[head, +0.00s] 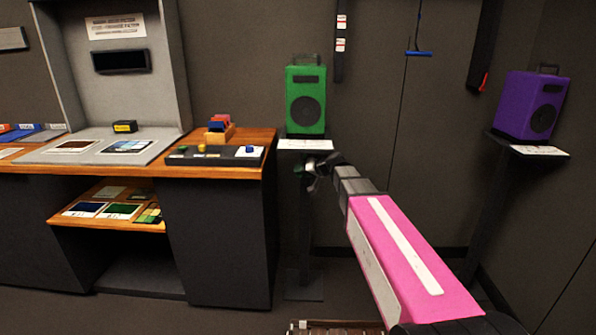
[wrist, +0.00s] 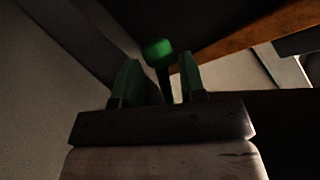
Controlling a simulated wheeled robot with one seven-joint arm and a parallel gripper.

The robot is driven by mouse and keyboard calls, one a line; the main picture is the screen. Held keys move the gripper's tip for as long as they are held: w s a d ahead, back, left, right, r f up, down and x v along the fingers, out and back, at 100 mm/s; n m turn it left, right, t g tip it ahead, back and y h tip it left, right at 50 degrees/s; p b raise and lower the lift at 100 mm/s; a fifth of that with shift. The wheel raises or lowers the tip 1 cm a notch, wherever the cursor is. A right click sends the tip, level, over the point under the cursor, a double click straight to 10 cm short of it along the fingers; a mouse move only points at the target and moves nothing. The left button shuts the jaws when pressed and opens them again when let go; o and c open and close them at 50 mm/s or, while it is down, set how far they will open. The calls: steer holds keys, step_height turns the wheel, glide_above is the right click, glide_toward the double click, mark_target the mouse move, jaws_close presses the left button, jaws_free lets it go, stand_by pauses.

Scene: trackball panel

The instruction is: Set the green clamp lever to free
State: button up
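The green clamp lever (wrist: 158,50) shows in the wrist view as a rounded green knob on a dark stem. The stem stands between the two green fingers of my gripper (wrist: 161,72), with a visible gap on each side, so the gripper looks open around it. The knob sits just past the fingertips. In the head view my gripper (head: 312,172) is just below the small shelf of the green speaker's stand (head: 306,202). A small green part shows there, but I cannot tell whether it is the lever or a finger. No setting marks are readable.
A green speaker (head: 306,98) stands on the stand above my gripper. A wooden-topped desk (head: 222,165) is close on the left. A purple speaker (head: 530,105) stands on another stand at the right. A blue-handled pull (head: 418,53) hangs on the wall.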

steer(key=s+d, duration=0.6)
steer(key=d, duration=0.2)
steer(key=shift+d, duration=0.2)
steer(key=shift+w, duration=0.15)
steer(key=w+a+y, duration=0.1)
steer(key=w+a, duration=0.1)
steer(key=a, duration=0.1)
steer(key=w+a+r+n+y, duration=0.1)
steer(key=w+a+y, duration=0.1)
steer(key=w+a, duration=0.1)
steer(key=w+a+n+y, duration=0.1)
steer(key=w+a+y, duration=0.1)
steer(key=shift+w+a+r+t, duration=0.2)
steer(key=shift+w+a+t, duration=0.05)
steer(key=shift+a+t, duration=0.15)
stand_by(0.3)
jaws_close()
